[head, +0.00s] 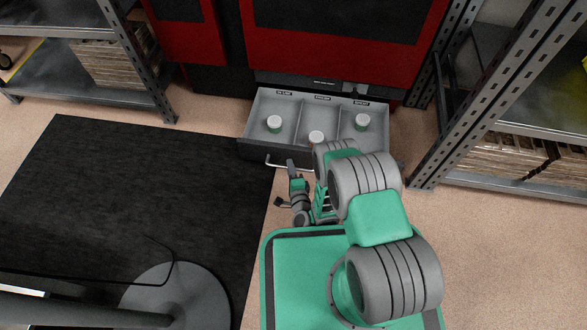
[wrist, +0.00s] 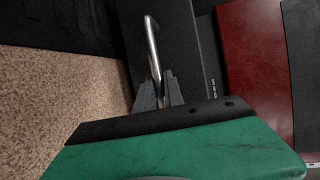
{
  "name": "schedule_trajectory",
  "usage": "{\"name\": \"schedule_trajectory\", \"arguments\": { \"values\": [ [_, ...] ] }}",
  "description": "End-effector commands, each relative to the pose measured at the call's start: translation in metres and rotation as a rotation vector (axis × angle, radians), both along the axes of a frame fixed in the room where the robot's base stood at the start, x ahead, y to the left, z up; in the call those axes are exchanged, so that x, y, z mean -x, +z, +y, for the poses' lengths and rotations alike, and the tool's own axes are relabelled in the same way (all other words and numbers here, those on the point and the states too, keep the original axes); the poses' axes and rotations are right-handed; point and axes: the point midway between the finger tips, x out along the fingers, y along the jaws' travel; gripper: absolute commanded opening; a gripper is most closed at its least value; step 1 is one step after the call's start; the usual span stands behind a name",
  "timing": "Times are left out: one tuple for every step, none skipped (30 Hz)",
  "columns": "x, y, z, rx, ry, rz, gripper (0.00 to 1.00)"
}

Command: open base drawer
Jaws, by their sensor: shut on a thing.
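The base drawer (head: 258,152) is pulled out from the foot of the red and black machine (head: 335,45). The bar handle (head: 275,164) runs along the drawer's dark front. My gripper (head: 291,170) is at the handle, partly hidden by my arm. In the wrist view my gripper (wrist: 160,92) has its two fingers closed around the silver handle (wrist: 152,45), against the dark drawer front (wrist: 178,40).
Metal shelving with stacked boards stands at the left (head: 110,75) and right (head: 500,150). A black mat (head: 130,185) covers the floor at left. A round-based stand (head: 175,300) is at the lower left. The speckled floor right of my arm is clear.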

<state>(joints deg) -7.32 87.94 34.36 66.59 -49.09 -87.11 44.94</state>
Motion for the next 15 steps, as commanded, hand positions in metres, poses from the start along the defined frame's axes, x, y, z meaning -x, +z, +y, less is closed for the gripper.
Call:
{"name": "schedule_trajectory", "arguments": {
  "values": [
    [0.0002,-0.0011,0.0016,0.001,0.003,0.002,0.00],
    [0.0002,-0.0010,0.0018,0.001,0.003,0.002,0.00],
    [0.0002,-0.0009,0.0019,0.001,0.003,0.002,0.00],
    [0.0000,-0.0007,0.0019,0.001,0.003,0.002,0.00],
    [0.0000,-0.0006,0.0018,0.001,0.003,0.002,0.00],
    [-0.0001,-0.0005,0.0017,0.000,0.002,0.002,0.00],
    [-0.0002,-0.0004,0.0016,0.000,0.002,0.002,0.00],
    [-0.0003,-0.0003,0.0014,0.000,0.002,0.002,0.00],
    [-0.0005,-0.0002,0.0012,0.000,0.002,0.002,0.00],
    [-0.0006,-0.0003,0.0011,0.000,0.002,0.002,0.00],
    [-0.0006,-0.0002,0.0009,0.000,0.001,0.002,0.00],
    [-0.0007,-0.0002,0.0008,0.000,0.001,0.002,0.00],
    [-0.0009,-0.0001,0.0008,-0.001,0.001,0.002,0.00],
    [-0.0010,-0.0002,0.0008,-0.001,0.001,0.002,0.00],
    [-0.0010,-0.0001,0.0007,-0.001,0.001,0.002,0.14]
  ]
}}
